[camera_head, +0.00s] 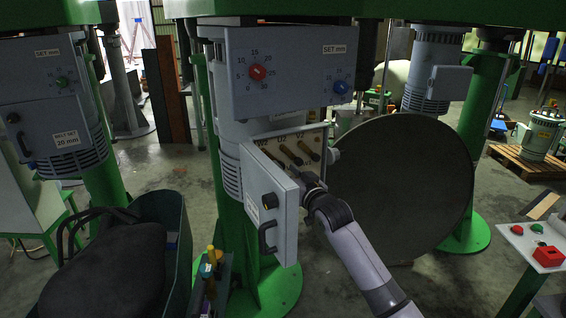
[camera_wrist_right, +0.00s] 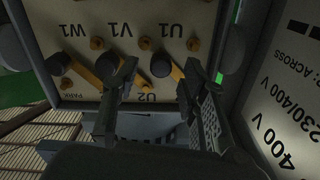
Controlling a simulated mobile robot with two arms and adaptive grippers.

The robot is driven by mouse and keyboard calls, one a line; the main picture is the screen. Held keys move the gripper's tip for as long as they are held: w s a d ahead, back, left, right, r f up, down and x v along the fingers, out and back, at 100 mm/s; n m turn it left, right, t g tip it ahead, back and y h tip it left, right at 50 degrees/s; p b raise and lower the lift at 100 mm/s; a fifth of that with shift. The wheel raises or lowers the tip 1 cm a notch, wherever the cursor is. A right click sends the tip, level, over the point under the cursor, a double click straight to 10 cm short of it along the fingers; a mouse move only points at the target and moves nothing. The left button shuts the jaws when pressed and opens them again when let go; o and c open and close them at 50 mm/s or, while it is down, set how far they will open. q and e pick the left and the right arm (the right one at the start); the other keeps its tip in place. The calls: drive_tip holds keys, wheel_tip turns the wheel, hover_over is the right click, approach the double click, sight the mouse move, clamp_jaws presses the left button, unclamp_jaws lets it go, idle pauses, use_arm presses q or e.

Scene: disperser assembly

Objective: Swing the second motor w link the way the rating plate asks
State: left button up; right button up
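The middle motor's terminal box stands open in the head view, its links slanting across a cream terminal board (camera_head: 262,143). In the right wrist view the board appears upside down, with W1, V1, U1, U2 and PARK marks. Three brass links show there with black knobs: the W1-side link (camera_wrist_right: 85,70), the middle link (camera_wrist_right: 128,72) and the U1-side link (camera_wrist_right: 176,73). The rating plate (camera_wrist_right: 285,90) reads "ACROSS", "230/400 V" and "400 V", partly cut off. My right gripper (camera_head: 311,184) is at the box; its fingers (camera_wrist_right: 156,82) are apart near the U1-side knob. I cannot tell whether they touch it.
The open box door (camera_head: 270,205) hangs left of my right gripper. A large dark disc (camera_head: 405,185) stands close to the right of my arm. A dial panel (camera_head: 290,95) is above the box. A red button box (camera_head: 548,256) sits at the far right.

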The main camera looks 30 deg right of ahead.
drive_tip(key=shift+w+d, duration=0.1)
drive_tip(key=shift+w, duration=1.05)
drive_tip(key=shift+c, duration=0.2)
clamp_jaws()
